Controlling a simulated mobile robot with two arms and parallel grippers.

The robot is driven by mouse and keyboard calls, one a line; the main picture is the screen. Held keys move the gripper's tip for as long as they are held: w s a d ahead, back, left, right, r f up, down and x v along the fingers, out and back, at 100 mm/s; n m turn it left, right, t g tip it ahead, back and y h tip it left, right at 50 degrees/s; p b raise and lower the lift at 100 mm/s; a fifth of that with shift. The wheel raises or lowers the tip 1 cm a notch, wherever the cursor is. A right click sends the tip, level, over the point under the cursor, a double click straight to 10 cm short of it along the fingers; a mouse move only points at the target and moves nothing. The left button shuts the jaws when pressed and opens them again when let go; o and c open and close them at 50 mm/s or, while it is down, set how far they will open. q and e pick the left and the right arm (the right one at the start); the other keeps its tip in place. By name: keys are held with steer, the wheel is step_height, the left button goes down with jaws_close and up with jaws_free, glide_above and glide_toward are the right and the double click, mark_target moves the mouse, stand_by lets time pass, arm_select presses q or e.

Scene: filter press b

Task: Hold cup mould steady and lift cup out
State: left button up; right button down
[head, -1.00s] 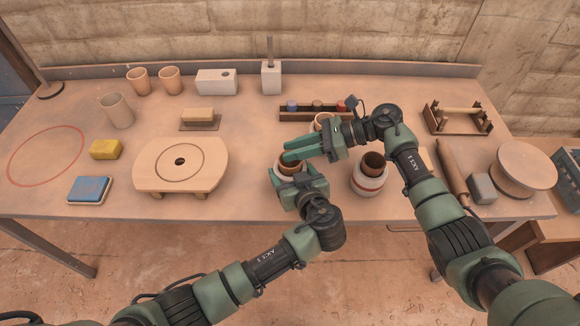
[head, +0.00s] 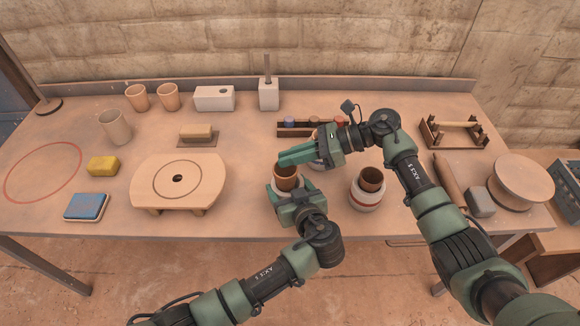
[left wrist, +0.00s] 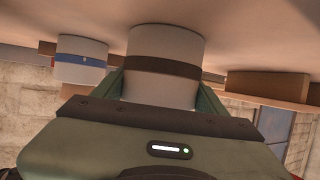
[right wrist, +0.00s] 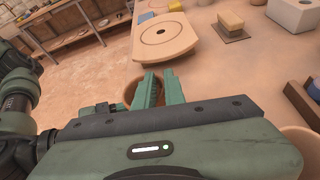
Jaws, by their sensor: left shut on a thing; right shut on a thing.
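A brown clay cup (head: 287,182) stands partly above the rim of a white mould with a dark brown band, which shows in the left wrist view (left wrist: 165,42). My left gripper (head: 288,198) is shut around the mould from the front, and the mould stands on the table. My right gripper (head: 284,161) is shut on the cup's upper wall, coming in from the right. In the right wrist view its fingers (right wrist: 158,90) cover much of the cup (right wrist: 130,90). The cup's lower part is hidden inside the mould.
A red-banded mould with a cup (head: 367,190) stands close on the right. A blue-banded mould (left wrist: 82,60) is mostly hidden behind my right gripper in the head view. A rack of small jars (head: 290,127) stands behind.

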step_height(320, 180, up, 7)
steer(key=shift+f, duration=0.15)
arm_select(q)
steer(key=o, duration=1.9)
steer(key=shift+c, duration=0.2)
